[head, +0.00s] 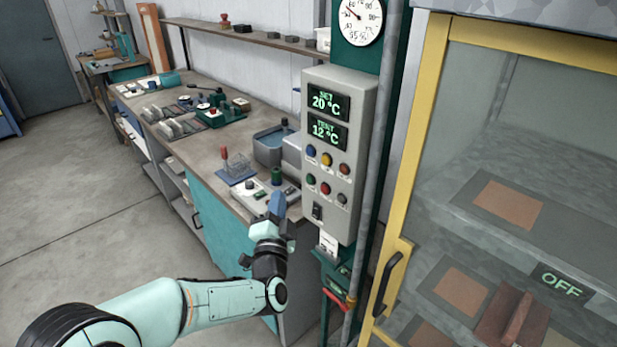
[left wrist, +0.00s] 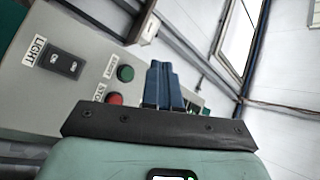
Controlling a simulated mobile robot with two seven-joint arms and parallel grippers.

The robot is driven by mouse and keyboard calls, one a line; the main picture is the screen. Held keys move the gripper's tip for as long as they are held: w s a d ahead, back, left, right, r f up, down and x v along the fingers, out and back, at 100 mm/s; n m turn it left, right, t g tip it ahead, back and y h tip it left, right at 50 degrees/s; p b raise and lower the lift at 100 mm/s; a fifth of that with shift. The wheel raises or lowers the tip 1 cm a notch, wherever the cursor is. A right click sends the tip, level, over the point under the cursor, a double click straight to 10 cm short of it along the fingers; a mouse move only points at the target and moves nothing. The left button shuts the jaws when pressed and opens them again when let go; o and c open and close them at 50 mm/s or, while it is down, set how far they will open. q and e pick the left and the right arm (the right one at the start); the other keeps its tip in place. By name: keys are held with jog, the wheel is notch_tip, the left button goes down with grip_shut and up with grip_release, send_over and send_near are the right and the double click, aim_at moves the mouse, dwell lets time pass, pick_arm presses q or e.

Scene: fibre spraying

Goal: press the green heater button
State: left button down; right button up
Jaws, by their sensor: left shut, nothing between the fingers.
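The green button (head: 311,179) is at the left of the lower button row on the grey control panel (head: 348,110). A red button (head: 325,188) sits beside it. In the left wrist view the green button (left wrist: 125,73) is left of the fingers, above the red button (left wrist: 115,98). My left gripper (head: 278,204) is shut and empty, its blue fingers pointing up, left of and below the button. The closed fingers (left wrist: 163,86) also show in the left wrist view; no contact with the button is visible. The panel displays read 20 °C and 12 °C. My right gripper is not in view.
More buttons (head: 327,159) sit above, and a black switch (head: 317,211) lower on the panel. A workbench (head: 200,150) with tools and trays stands left. A yellow-framed glass door (head: 411,150) is right, with an OFF display (head: 562,284) behind it. Floor at left is clear.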

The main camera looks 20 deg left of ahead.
aim_at(310, 180)
pick_arm(q)
jog(key=w, duration=0.1)
jog(key=w+d+p, duration=0.1)
jog(key=w, duration=0.1)
jog(key=w+d, duration=0.1)
jog(key=w, duration=0.1)
jog(key=shift+w+d, duration=0.1)
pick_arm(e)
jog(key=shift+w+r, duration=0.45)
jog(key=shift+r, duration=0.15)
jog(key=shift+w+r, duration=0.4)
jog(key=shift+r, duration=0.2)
pick_arm(q)
jog(key=shift+w, duration=0.2)
dwell(0.7)
jog(key=shift+w+d, duration=0.2)
jog(key=shift+w, duration=0.05)
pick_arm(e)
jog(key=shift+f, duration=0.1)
pick_arm(q)
jog(key=shift+w+d, duration=0.15)
jog(key=shift+w, duration=0.25)
dwell(0.5)
jog(key=shift+s, duration=0.15)
jog(key=shift+s+a+b, duration=0.3)
jog(key=shift+s+a, duration=0.05)
jog(key=shift+s, duration=0.3)
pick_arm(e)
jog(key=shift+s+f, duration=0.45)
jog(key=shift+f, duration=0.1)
